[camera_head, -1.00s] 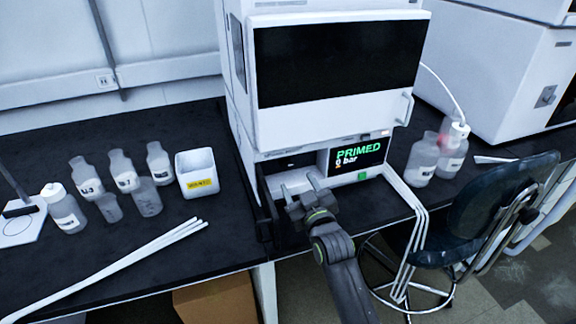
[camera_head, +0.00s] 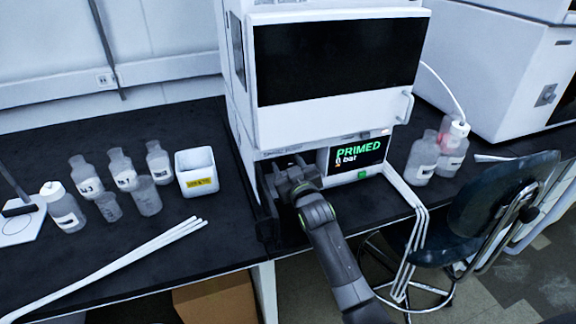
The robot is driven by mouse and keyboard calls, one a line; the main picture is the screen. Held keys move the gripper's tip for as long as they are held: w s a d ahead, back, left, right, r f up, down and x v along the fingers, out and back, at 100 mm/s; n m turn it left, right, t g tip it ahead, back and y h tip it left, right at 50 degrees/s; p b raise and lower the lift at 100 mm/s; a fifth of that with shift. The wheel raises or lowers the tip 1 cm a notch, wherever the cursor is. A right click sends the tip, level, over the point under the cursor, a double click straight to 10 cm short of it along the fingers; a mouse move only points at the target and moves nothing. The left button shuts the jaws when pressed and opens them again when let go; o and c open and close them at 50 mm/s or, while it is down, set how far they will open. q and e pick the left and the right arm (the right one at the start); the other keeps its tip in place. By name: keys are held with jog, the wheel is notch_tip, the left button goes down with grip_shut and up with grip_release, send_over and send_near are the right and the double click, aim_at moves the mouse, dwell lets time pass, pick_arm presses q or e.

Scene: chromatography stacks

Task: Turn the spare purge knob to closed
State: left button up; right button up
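The white chromatography stack (camera_head: 335,130) stands on the black bench, with a dark front window above and a lit screen (camera_head: 358,153) below that reads PRIMED and a bar value. My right gripper (camera_head: 288,170) is at the lower left front of the stack, left of the screen, pointing into its lower module. I cannot tell whether its fingers are open or shut. The purge knob is not visible; the gripper covers that part of the front. My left gripper is not in view.
Several labelled bottles (camera_head: 122,170) and a white bin with a yellow label (camera_head: 197,173) stand on the left bench. White tubes (camera_head: 140,255) lie in front of them. Bottles (camera_head: 424,158) stand right of the stack, above a dark chair (camera_head: 490,205).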

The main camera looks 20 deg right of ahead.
jog(key=c, duration=0.8)
jog(key=n+p, duration=0.2)
jog(key=shift+r+n+p, duration=0.15)
jog(key=shift+n+p, duration=0.25)
jog(key=n+p, duration=0.2)
jog(key=n, duration=0.2)
jog(key=shift+a+n+p, duration=0.1)
jog(key=shift+n+p, duration=0.2)
jog(key=shift+p, duration=0.1)
jog(key=n, duration=0.1)
jog(key=n+p, duration=0.1)
jog(key=n, duration=0.2)
jog(key=shift+f+n, duration=0.3)
jog(key=n, duration=0.3)
jog(key=n+p, duration=0.1)
jog(key=n, duration=0.1)
jog(key=shift+f+n, duration=0.2)
jog(key=shift+n, duration=0.2)
